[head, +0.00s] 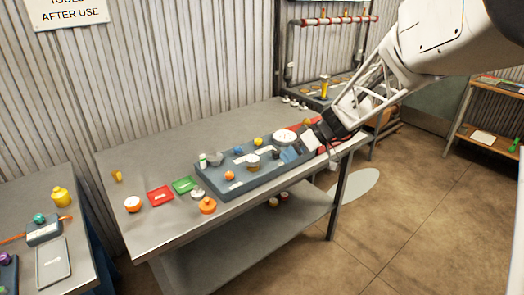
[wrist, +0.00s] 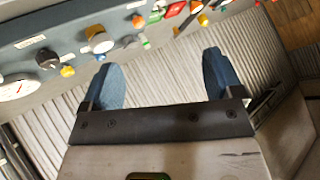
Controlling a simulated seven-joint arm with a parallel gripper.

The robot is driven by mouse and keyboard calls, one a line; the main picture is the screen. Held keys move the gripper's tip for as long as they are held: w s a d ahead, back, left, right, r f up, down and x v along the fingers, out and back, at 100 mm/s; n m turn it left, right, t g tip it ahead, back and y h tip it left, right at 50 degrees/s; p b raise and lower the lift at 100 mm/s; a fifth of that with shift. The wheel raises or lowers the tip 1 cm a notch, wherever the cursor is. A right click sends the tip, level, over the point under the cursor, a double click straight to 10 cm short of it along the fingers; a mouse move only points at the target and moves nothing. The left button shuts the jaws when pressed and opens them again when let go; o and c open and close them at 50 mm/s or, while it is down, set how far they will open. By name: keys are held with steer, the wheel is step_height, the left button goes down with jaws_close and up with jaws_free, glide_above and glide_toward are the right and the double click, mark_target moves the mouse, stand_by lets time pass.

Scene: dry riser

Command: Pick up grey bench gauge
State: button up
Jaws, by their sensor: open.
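A round white-faced dial (head: 285,136) with a red mark sits at the right end of the blue-grey panel block (head: 235,186) on the bench; it looks like the bench gauge, though its grey body is hard to make out. In the wrist view the dial (wrist: 14,90) is at the left edge, partly cut off. My gripper (head: 291,154) is over the right end of the block, close to the dial. In the wrist view my gripper (wrist: 163,75) has its two blue fingers wide apart, with nothing between them.
The block carries several small knobs and a brass-sided fitting (head: 253,161). A pipe rack (head: 333,50) stands behind.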

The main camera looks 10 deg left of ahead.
mark_target(255, 158)
steer(key=w+a+f+n+y, duration=0.1)
steer(key=w+a+f, duration=0.1)
steer(key=w, duration=0.3)
steer(key=w+a+f+n+y, duration=0.2)
steer(key=w+a+f, duration=0.1)
steer(key=w+f, duration=0.2)
steer(key=w+a+f+n+y, duration=0.1)
steer(key=w+a+f+n, duration=0.1)
steer(key=w+f, duration=0.2)
steer(key=shift+w+a+f+t, duration=0.1)
steer(key=shift+w+t, duration=0.1)
steer(key=shift+w, duration=0.2)
steer(key=shift+w+a+f+t, duration=0.1)
steer(key=shift+w+t, duration=0.1)
steer(key=shift+w, duration=0.2)
steer(key=shift+x, duration=1.25)
steer(key=shift+a, duration=0.15)
steer(key=shift+x, duration=2.45)
steer(key=shift+s, duration=0.15)
steer(key=shift+c, duration=0.2)
steer(key=c, duration=1.1)
steer(key=shift+o, duration=0.2)
steer(key=shift+r, duration=0.15)
